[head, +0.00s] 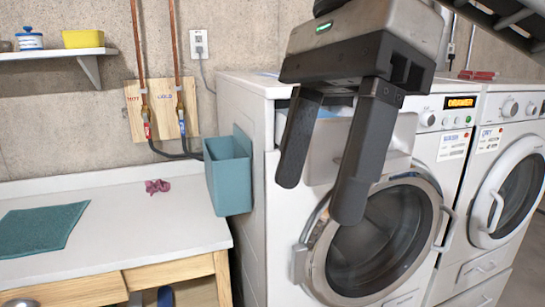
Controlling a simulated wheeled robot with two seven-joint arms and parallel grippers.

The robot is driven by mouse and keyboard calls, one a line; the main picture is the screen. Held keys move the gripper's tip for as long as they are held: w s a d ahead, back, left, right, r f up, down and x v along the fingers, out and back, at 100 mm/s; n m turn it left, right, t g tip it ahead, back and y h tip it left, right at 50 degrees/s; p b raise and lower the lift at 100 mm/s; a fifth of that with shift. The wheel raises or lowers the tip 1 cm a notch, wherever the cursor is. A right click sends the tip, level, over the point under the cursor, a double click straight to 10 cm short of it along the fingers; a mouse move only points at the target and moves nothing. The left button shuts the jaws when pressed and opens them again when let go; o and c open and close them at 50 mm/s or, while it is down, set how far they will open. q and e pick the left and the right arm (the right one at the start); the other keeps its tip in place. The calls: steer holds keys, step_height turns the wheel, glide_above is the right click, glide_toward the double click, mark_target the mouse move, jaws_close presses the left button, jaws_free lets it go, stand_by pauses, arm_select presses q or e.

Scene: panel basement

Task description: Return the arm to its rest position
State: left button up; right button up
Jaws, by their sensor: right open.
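My right gripper (320,203) hangs in the upper middle of the head view, fingers pointing down. Its two dark fingers are apart, with nothing between them. It is in front of the nearer washing machine (257,190) and hides part of its front panel and door rim. A drawer (398,137) at the machine's upper front appears pulled out behind the fingers. I cannot tell whether the gripper touches it. My left gripper is not in view.
A second machine (490,259) stands at the right. At left, a white counter (135,228) holds a teal cloth (40,229) and a pink scrunchie (157,186). A teal bin (228,173) hangs on the nearer machine's side. A shelf (50,54) is on the wall.

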steer(key=w+a+f+m+g+y, duration=0.1)
steer(key=a+m+g+y, duration=0.2)
steer(key=a+g+y, duration=0.3)
steer(key=a+f+m+g+y, duration=0.2)
steer(key=a+m+g+y, duration=0.15)
steer(key=y, duration=0.45)
steer(key=w+d+f+m+t+y, duration=0.2)
steer(key=w+f+m+t+y, duration=0.2)
steer(key=w+m+t+y, duration=0.7)
steer(key=w+d+f+m+t+h, duration=0.2)
steer(key=d+f+m+t+h, duration=0.2)
steer(key=f+m+t+h, duration=0.75)
steer(key=w+d+f+m+t+h, duration=0.2)
steer(key=d+f+m+t+h, duration=0.25)
steer(key=f+m+t, duration=0.85)
steer(key=s+d+f+m+g+h, duration=0.4)
steer(key=s+f, duration=0.5)
steer(key=f, duration=0.3)
steer(key=s+d+f+m+g+h, duration=0.5)
steer(key=s+d+f+m+g, duration=0.2)
steer(key=f, duration=0.5)
steer(key=s+m+g, duration=0.2)
steer(key=m, duration=0.1)
steer(key=shift+d, duration=0.2)
